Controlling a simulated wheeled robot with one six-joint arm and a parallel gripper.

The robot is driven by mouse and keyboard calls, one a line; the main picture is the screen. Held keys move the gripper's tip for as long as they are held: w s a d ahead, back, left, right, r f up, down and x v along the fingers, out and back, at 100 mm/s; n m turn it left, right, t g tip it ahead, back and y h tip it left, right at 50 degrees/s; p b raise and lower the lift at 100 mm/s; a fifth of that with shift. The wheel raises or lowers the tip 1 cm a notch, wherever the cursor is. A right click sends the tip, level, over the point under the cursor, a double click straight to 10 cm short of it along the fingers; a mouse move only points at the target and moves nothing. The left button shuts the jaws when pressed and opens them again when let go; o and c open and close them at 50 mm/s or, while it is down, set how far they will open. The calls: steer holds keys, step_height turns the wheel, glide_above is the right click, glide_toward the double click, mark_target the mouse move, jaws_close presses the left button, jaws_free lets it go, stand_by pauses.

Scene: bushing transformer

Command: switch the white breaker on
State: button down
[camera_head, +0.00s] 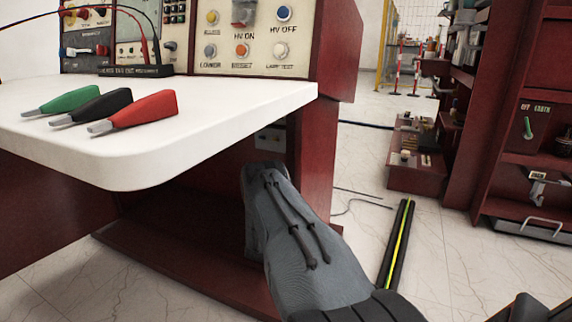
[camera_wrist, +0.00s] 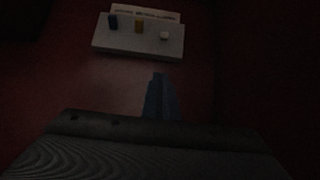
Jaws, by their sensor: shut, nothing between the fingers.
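The white breaker (camera_wrist: 164,36) is a small pale knob at the right of a light grey panel (camera_wrist: 150,53) in the dim wrist view. A yellow one (camera_wrist: 139,27) and a dark bluish one (camera_wrist: 113,22) stand to its left on the same panel. My gripper (camera_wrist: 160,78) is shut and empty, below the panel in the picture and apart from the breaker. In the head view, part of a grey panel (camera_head: 268,138) shows under the white tabletop. My arm reaches in there, and its fingertips are hidden. Which way the breaker is set is too dark to tell.
The white tabletop (camera_head: 200,130) overhangs the dark red recess and bears green, black and red clamps (camera_head: 130,110). A red cabinet wall (camera_head: 318,165) stands close right of my arm. A black and yellow floor strip (camera_head: 397,245) lies further right.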

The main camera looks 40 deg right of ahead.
mark_target(291, 153)
steer(key=x, duration=0.3)
steer(key=a+r+x, duration=0.1)
steer(key=x, duration=0.6)
steer(key=shift+s+r, duration=0.1)
steer(key=shift+r, duration=0.4)
steer(key=shift+s+a+r+p, duration=0.1)
steer(key=shift+a+r+p, duration=0.05)
steer(key=shift+r+p, duration=0.25)
steer(key=shift+s+a+r+p, duration=0.1)
steer(key=shift+a+r+p, duration=0.1)
steer(key=shift+r+p, duration=0.2)
